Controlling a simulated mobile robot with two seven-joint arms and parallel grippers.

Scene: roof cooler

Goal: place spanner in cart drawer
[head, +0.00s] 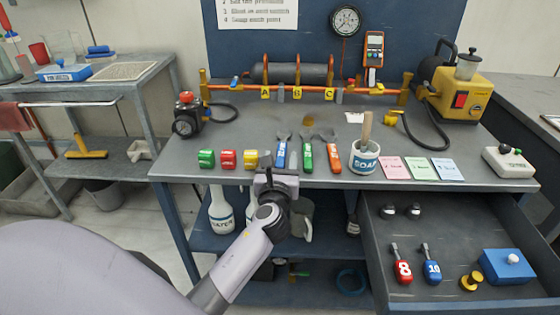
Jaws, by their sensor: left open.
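Three spanners lie side by side on the grey workbench top: a blue-handled spanner (281,154), a green-handled spanner (306,155) and an orange-handled spanner (331,157). Their metal heads point to the back. My left gripper (266,163) is open at the bench's front edge, just left of the blue spanner and beside a yellow block (250,161). I see nothing held in it. The cart drawer (430,292) is pulled out at the lower right. It holds a red tool marked 8 (402,268) and a blue tool marked 10 (431,267). My right gripper is not in view.
Green (206,158) and red (228,159) blocks sit left of the yellow one. A soap pot (364,160) stands right of the spanners. The drawer also holds a blue box (507,266), brass pieces (470,281) and dark knobs (388,211). Its middle has bare floor.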

